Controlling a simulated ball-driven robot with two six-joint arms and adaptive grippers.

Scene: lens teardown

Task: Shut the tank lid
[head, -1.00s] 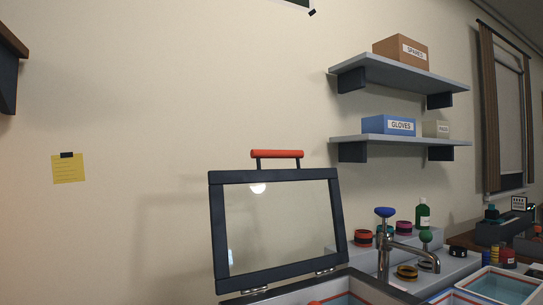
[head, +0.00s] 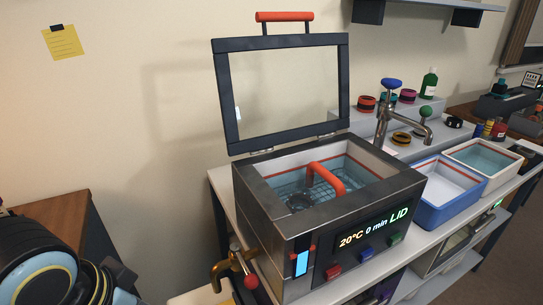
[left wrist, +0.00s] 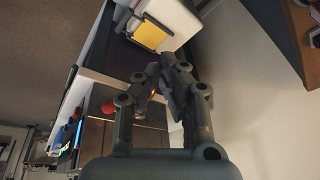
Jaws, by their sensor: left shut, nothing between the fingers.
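The tank (head: 330,215) is a steel box on the bench in the head view. Its lid (head: 232,105), a dark frame with a clear pane, stands open and upright, hinged at the back edge. A red-orange handle (head: 284,16) tops the lid. Inside are water and a wire basket with a red-orange handle (head: 326,178). The front display (head: 374,228) reads 20°C, 0 min, LID. My left gripper (left wrist: 160,70) is shut and empty in the left wrist view, apart from the lid. My right gripper is out of view.
Right of the tank stand a blue-sided tray (head: 432,212) and a water-filled tray (head: 492,185). A tap (head: 382,130) rises behind the tank's right side, near the lid. A brass spout with a red knob (head: 251,282) juts from the tank's left side.

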